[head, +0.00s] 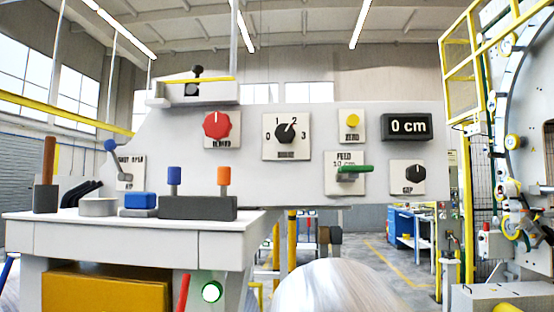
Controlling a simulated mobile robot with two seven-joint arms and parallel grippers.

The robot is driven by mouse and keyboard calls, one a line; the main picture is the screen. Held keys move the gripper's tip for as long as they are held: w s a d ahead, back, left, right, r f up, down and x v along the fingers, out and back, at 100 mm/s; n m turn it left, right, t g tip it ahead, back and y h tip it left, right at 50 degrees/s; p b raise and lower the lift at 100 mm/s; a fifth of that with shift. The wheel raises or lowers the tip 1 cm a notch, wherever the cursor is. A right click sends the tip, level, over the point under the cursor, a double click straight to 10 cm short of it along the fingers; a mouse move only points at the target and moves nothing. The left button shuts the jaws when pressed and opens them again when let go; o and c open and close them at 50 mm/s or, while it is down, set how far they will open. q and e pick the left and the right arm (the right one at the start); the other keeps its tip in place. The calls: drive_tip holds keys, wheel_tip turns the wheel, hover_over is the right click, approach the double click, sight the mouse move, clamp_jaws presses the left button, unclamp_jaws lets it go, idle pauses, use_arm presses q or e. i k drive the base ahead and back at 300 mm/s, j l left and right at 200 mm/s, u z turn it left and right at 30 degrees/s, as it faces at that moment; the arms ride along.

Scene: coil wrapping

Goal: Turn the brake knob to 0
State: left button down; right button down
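A black knob (285,134) sits on a white square plate (301,147) in the middle of the grey control panel. The plate is marked 0, 1, 2 and 3 around the knob, with 0 at the left and 3 at the right. The knob's pointer tilts up and to the right, toward the 2. The label under it is too small to read surely; this dial is the one numbered from 0. Neither of my grippers shows in the head view, and nothing touches the knob.
Around the dial are a red knob (216,126), a yellow button (352,121), a green lever (355,169), a black knob (415,173) and a "0 cm" display (406,126). A white table (120,237) with blue and orange handles stands at lower left. A machine fills the right.

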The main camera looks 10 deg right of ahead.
sight(285, 133)
drive_tip(key=l+z, duration=0.3)
drive_tip(key=l, duration=1.4)
